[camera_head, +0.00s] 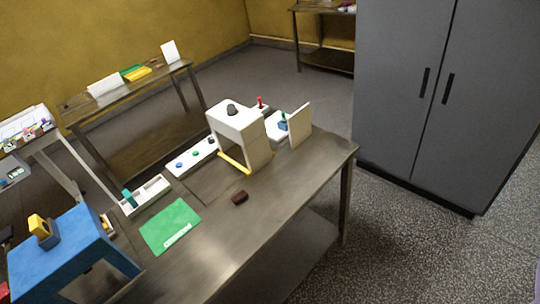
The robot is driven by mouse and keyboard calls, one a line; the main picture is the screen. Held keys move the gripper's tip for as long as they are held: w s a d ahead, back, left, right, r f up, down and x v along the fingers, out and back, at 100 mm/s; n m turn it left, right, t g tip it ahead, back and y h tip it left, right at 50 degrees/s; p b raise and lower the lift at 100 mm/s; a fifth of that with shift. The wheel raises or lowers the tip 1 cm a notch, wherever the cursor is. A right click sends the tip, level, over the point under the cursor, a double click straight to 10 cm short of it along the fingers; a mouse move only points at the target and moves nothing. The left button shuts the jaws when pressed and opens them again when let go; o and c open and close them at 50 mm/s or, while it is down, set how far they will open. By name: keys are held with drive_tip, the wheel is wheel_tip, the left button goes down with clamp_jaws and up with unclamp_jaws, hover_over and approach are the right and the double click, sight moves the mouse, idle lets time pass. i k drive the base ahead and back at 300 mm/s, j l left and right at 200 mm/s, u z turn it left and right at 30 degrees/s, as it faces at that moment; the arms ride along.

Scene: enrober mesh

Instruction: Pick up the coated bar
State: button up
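A small dark brown bar (240,198), which looks like the coated bar, lies on the bare metal tabletop. It is in front of a white box-shaped machine with a yellow bar along its lower front edge, and to the right of a green mat. Nothing touches the bar that I can see. My gripper is not visible in this view, and I cannot see whether it is open or shut.
The metal table (262,220) holds the white machine (238,118), the green mat (170,226) and a white tray (146,194). A blue stand (60,250) is at the lower left. Grey cabinets (440,90) stand at right. Speckled floor (410,250) is clear at lower right.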

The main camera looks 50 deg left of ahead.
sight(241, 196)
drive_tip(key=i+u, duration=0.3)
drive_tip(key=i, duration=0.15)
drive_tip(key=i+l+u, duration=0.25)
drive_tip(key=i, duration=0.15)
drive_tip(key=i+l+u, duration=0.3)
drive_tip(key=i, duration=0.15)
drive_tip(key=i+u, duration=0.15)
drive_tip(key=u, duration=0.3)
drive_tip(key=i+l+u, duration=0.15)
drive_tip(key=u, duration=0.25)
drive_tip(key=i+l+u, duration=0.15)
drive_tip(key=u, duration=0.3)
drive_tip(key=i+l+u, duration=0.1)
drive_tip(key=u, duration=0.3)
drive_tip(key=l+u, duration=0.3)
drive_tip(key=u, duration=0.15)
drive_tip(key=i+l+u, duration=0.1)
drive_tip(key=l+u, duration=0.15)
drive_tip(key=u, duration=0.2)
drive_tip(key=i+l+u, duration=0.1)
drive_tip(key=l+u, duration=0.15)
drive_tip(key=u, duration=0.15)
drive_tip(key=i+l+u, duration=0.1)
drive_tip(key=l+u, duration=0.45)
drive_tip(key=u, duration=0.25)
drive_tip(key=i+l, duration=0.05)
